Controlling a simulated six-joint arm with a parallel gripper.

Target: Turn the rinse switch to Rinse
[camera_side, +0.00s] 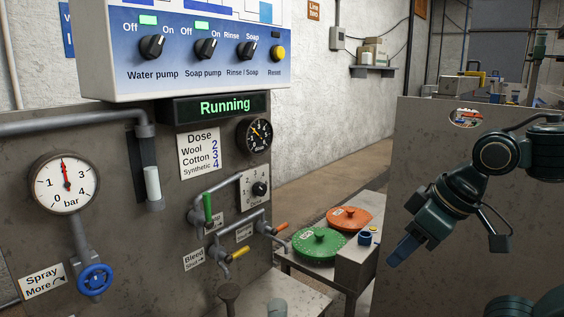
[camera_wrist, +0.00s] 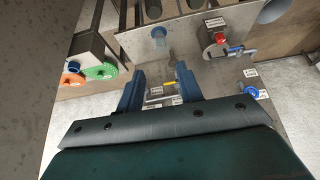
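The rinse/soap switch (camera_side: 248,52) is a black knob on the blue-and-white control panel, between the soap pump knob (camera_side: 206,48) and the yellow reset button (camera_side: 278,53). Its labels read Rinse at upper left and Soap at upper right. Its pointer seems to lean to the upper right, toward Soap, but it is small. My gripper (camera_side: 402,250) is far to the right of the panel and lower, touching nothing. In the wrist view its two blue fingers (camera_wrist: 159,88) are apart and empty. I cannot make out the switch in the wrist view.
A display (camera_side: 224,106) under the panel reads Running. Below are a dose sign (camera_side: 199,155), a pressure gauge (camera_side: 66,183), a blue handwheel (camera_side: 95,280) and pipes with coloured levers. Green (camera_side: 318,244) and orange (camera_side: 349,219) lids lie on a side table between the panel and my arm.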

